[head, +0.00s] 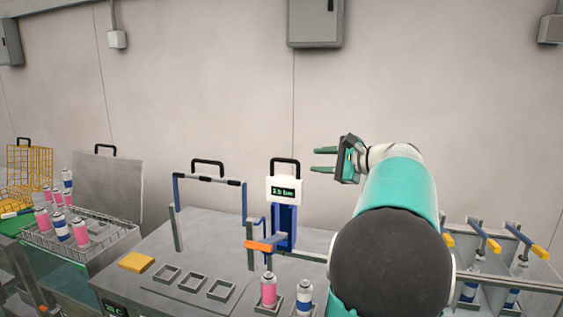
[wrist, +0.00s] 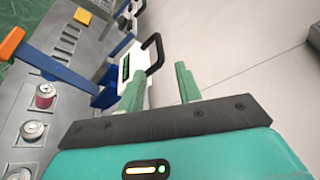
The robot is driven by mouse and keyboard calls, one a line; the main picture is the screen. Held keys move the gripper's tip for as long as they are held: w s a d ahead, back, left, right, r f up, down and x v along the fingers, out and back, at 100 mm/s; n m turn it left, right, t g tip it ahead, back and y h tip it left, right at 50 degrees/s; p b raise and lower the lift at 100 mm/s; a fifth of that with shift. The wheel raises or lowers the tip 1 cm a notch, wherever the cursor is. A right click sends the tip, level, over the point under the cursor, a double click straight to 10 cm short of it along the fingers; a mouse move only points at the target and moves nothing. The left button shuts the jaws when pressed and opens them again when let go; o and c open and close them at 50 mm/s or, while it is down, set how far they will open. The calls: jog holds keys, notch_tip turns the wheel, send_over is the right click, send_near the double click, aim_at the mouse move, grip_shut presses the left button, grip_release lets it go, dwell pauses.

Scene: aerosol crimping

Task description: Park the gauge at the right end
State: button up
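The gauge (head: 284,190) is a white box with a lit green display and a black loop handle (head: 285,161) on top. It stands upright on a blue post (head: 284,226) near the middle of the head view. In the wrist view the gauge (wrist: 130,65) and its black handle (wrist: 157,50) show beside my fingers, partly covered by the left one. My gripper (head: 316,160) is open and empty, just right of the handle and near its height in the head view. The wrist view shows the two fingers (wrist: 161,72) apart with nothing between them. Whether a finger touches the gauge cannot be told.
A metal rail (head: 500,281) runs right, past stations with orange-yellow levers (head: 489,240). An orange-tipped lever (head: 259,246) is in front of the post; pink (head: 268,290) and blue-white cans (head: 304,297) stand before it. A blue-barred frame (head: 208,179) and a can basket (head: 112,240) are left.

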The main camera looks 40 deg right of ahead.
aim_at(289, 160)
jog(key=x, duration=1.2)
jog(key=shift+w, duration=0.3)
grip_shut()
